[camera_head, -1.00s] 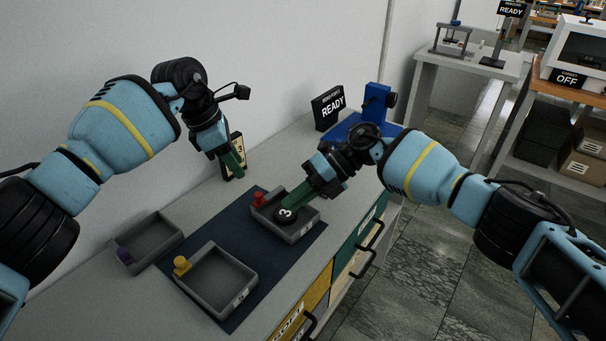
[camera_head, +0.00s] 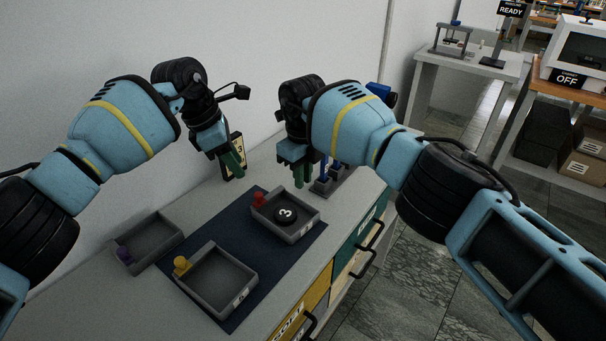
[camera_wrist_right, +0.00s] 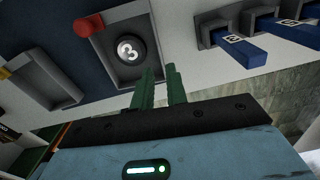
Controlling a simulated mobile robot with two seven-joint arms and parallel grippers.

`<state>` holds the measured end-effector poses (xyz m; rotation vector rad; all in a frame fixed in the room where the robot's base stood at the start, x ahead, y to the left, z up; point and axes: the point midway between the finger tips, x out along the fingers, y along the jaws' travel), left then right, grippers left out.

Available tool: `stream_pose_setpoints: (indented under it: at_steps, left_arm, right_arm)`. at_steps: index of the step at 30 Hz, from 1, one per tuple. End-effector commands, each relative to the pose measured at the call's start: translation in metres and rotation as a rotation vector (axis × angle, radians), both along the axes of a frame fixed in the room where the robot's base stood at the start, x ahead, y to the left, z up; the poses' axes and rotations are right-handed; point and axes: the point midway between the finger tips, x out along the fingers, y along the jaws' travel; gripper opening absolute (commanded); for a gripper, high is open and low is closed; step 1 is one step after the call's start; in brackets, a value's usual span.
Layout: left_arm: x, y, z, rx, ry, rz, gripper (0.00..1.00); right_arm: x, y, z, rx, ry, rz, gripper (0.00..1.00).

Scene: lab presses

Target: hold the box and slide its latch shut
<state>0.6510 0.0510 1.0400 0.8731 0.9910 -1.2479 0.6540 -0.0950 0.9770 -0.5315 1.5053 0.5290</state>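No box with a clear latch can be made out. A grey tray with a yellow knob (camera_head: 247,291) stands nearer. My right gripper (camera_head: 298,176) points down, above and behind the red-knob tray. Its green fingers (camera_wrist_right: 159,88) are apart and empty. My left gripper (camera_head: 234,160) hangs near a small upright card by the wall; its finger gap is unclear.
A grey tray with a purple knob (camera_head: 176,237) stands at the left. A dark mat (camera_head: 258,265) lies under the middle trays. Small grey holders with blue handles (camera_wrist_right: 243,50) stand right of the red-knob tray. Drawers with handles (camera_head: 368,250) front the bench.

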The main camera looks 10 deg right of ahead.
Motion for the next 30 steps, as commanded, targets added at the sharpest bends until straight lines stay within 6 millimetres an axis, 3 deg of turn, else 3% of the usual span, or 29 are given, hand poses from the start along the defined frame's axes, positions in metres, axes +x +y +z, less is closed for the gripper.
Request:
stream_pose_setpoints:
  at_steps: [8,16,21,30]
  left_arm:
    - [0.0,0.0,0.0,0.0,0.0,0.0,0.36]
    - [0.0,0.0,0.0,0.0,0.0,0.0,0.36]
    - [0.0,0.0,0.0,0.0,0.0,0.0,0.36]
    - [0.0,0.0,0.0,0.0,0.0,0.0,0.36]
  right_arm:
    - [0.0,0.0,-0.012,0.0,0.002,-0.001,0.15]
    - [-0.001,0.0,-0.053,0.0,0.003,-0.001,0.15]
    - [0.0,0.001,-0.068,0.002,0.001,-0.002,0.15]
    - [0.0,0.0,-0.079,0.001,0.001,0.0,0.15]
